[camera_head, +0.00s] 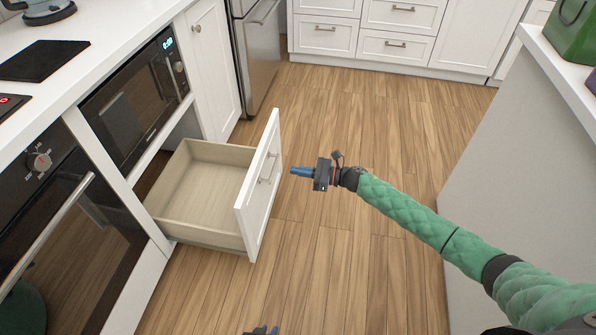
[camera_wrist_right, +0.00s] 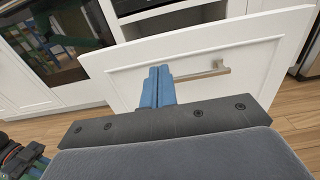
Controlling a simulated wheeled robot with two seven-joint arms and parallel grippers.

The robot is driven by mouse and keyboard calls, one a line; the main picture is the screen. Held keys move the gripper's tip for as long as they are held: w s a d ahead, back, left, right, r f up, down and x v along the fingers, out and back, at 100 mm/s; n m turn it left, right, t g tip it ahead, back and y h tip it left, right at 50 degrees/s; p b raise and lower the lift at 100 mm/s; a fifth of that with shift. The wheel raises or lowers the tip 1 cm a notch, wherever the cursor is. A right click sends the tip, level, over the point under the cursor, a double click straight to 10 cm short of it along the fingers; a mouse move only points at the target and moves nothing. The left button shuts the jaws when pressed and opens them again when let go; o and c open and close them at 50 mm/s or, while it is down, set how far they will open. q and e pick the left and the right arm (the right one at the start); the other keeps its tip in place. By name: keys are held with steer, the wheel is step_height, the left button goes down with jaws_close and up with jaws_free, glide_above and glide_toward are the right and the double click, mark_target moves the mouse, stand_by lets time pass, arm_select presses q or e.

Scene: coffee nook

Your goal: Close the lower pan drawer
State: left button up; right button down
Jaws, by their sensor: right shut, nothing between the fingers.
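The lower pan drawer (camera_head: 205,190) stands pulled out below the microwave, and it looks empty. Its white front (camera_head: 260,192) carries a metal bar handle (camera_head: 268,168). My right gripper (camera_head: 293,171) is shut and empty, with its blue fingers pointing at the drawer front, close to the handle. In the right wrist view the shut fingers (camera_wrist_right: 158,72) overlap the drawer front (camera_wrist_right: 250,60) beside the left end of the handle (camera_wrist_right: 205,74). I cannot tell whether they touch it. My left gripper (camera_head: 262,330) only just shows at the bottom edge of the head view, mostly cut off.
An oven (camera_head: 60,200) stands left of the drawer, and a microwave (camera_head: 140,95) sits above it. A steel appliance (camera_head: 255,50) is behind. White cabinets (camera_head: 370,28) line the back. A counter side (camera_head: 510,170) stands at the right. The wooden floor (camera_head: 330,240) between is clear.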

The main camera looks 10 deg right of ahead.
mark_target(258, 165)
steer(key=x, duration=1)
steer(key=shift+w+a+p, duration=0.15)
steer(key=shift+a+p, duration=0.2)
steer(key=shift+a, duration=0.1)
steer(key=shift+w+a, duration=0.1)
steer(key=shift+a, duration=0.15)
